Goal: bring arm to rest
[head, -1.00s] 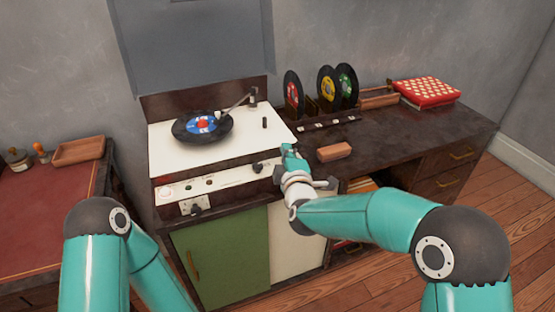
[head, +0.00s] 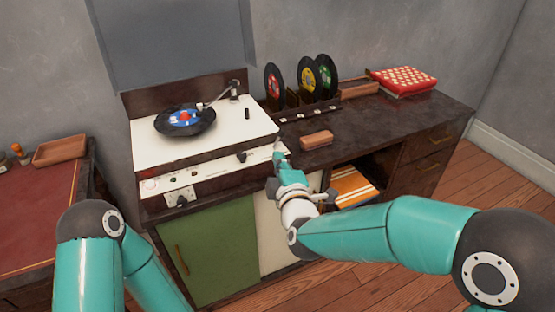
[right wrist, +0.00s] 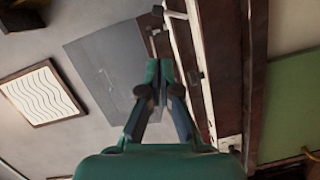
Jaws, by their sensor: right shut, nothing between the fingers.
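The record player (head: 150,148) stands at the left end of the dark sideboard. A black record with a blue and red label (head: 185,119) lies on its platter. The tonearm (head: 218,95) reaches from its pivot at the back right to over the record's back right part; whether its tip touches is too small to tell. My right gripper (head: 279,148) is shut and empty, just in front of the player's front right corner. It also shows shut in the right wrist view (right wrist: 158,72). My left arm shows at lower left, but its gripper is out of view.
A raised grey lid (head: 175,45) stands behind the player. Control knobs (head: 241,156) line its front. Upright records (head: 307,78) stand in a rack to the right, with a brown block (head: 316,139) before them. A red patterned box (head: 404,81) lies further right.

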